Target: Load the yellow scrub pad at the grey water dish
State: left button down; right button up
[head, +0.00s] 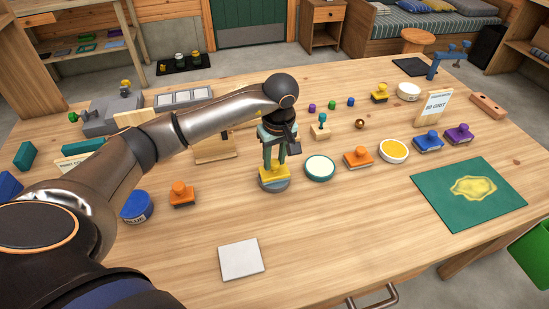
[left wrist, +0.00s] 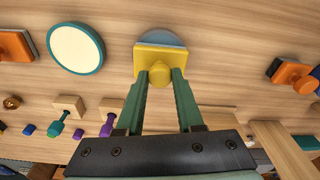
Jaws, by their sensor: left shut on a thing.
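My left gripper (head: 272,160) is shut on the knob of the yellow scrub pad (head: 274,174) near the middle of the table. In the left wrist view the gripper's two green fingers (left wrist: 160,80) close on the knob of the yellow pad (left wrist: 150,55). The grey water dish (head: 275,187) is directly under the pad, mostly hidden by it. In the left wrist view its blue-grey surface (left wrist: 163,38) shows past the pad's edge. I cannot tell whether the pad touches it. My right gripper is not in view.
A white-topped dish (head: 320,168) stands close to the right, then an orange-handled block (head: 358,158) and a yellow dish (head: 393,151). A green mat (head: 435,205) with a yellow patch (head: 474,188) lies right. A white tile (head: 241,259) lies in front; bare wood surrounds it.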

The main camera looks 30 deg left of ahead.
aim_at(275, 162)
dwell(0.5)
pick_arm(q)
jog(key=shift+r+p, duration=2.35)
jog(key=shift+r, duration=1.15)
